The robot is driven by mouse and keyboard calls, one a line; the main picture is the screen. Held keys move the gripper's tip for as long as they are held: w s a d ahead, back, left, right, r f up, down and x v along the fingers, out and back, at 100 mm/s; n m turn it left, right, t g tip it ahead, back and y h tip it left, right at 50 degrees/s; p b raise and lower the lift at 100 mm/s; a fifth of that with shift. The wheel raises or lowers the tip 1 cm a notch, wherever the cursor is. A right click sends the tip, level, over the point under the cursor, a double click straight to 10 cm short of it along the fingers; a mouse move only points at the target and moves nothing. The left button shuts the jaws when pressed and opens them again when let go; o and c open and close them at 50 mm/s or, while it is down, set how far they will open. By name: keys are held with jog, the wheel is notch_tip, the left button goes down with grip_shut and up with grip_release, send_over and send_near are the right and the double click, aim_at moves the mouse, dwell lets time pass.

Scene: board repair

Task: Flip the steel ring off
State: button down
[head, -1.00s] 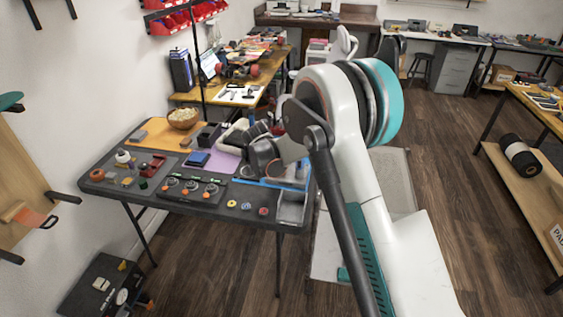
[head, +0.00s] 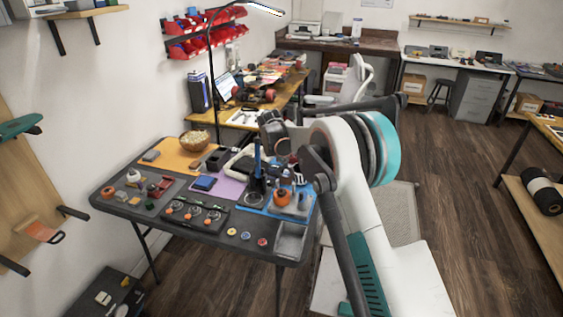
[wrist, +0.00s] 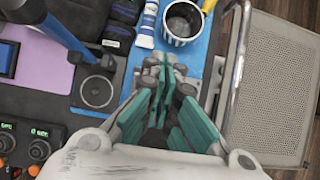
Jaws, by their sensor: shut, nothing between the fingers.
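A black control panel (head: 185,212) with orange knobs and round, pale-rimmed parts lies near the front of the dark table. Its corner shows at lower left in the wrist view (wrist: 28,148), with small green displays. One of those rims may be the steel ring, but I cannot tell which, nor its on or off state. My gripper (wrist: 164,72) has teal fingers, shut and empty, over the table's right end and to the right of the panel. In the head view my own arm hides the fingertips.
A blue-post stand (head: 258,170) rises between panel and gripper. A grey tray (head: 291,240) sits at the table's front right corner. Open floor lies right.

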jog(key=shift+w+d, duration=0.2)
jog(key=shift+w, duration=0.35)
jog(key=shift+w+d, duration=0.15)
jog(key=shift+w, duration=0.4)
jog(key=shift+r, duration=0.1)
